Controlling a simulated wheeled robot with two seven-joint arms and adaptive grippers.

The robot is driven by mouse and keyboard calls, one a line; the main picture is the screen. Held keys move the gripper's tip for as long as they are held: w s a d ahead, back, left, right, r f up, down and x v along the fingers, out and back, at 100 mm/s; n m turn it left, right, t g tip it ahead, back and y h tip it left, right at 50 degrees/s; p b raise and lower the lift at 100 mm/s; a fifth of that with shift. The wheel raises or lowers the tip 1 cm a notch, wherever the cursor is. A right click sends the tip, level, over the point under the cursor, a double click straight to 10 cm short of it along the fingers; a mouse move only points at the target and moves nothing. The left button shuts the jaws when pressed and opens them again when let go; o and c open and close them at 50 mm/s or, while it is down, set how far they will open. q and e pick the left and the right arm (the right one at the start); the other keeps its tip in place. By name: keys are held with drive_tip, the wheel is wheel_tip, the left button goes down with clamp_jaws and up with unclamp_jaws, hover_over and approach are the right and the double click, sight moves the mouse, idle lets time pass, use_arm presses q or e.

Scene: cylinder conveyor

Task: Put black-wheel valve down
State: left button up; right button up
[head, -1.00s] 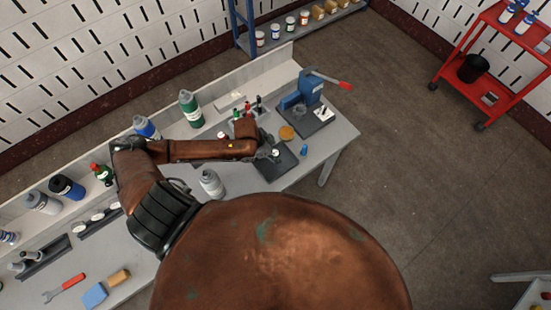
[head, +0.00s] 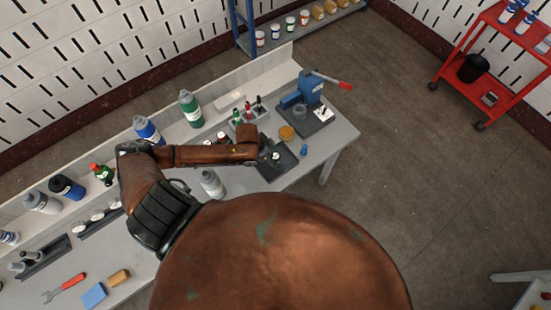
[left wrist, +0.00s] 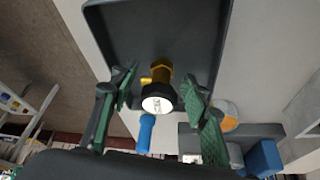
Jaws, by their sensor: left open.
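The black-wheel valve (left wrist: 158,98) shows in the left wrist view, with a brass body and a black wheel with a white face. It stands in or over the dark tray (left wrist: 150,22); exact contact at its base is hard to tell. My left gripper (left wrist: 160,84) is open, its green-padded fingers on either side of the valve with gaps. In the head view the valve is a small pale spot (head: 276,156) on the dark tray (head: 283,172), beside my left gripper (head: 266,148), which is partly hidden by its own wrist. My right gripper is not in view.
A blue press with a red handle (head: 312,88) stands right of the tray. An orange round item (head: 286,132) and a small blue item (head: 304,149) are close by. A grey bottle (head: 211,183) stands left of the tray; several bottles line the bench's back.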

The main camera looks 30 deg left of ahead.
use_arm(q)
drive_tip(key=shift+r, duration=0.1)
drive_tip(key=p+v, duration=0.1)
drive_tip(key=v, duration=1.1)
drive_tip(key=shift+d, duration=0.15)
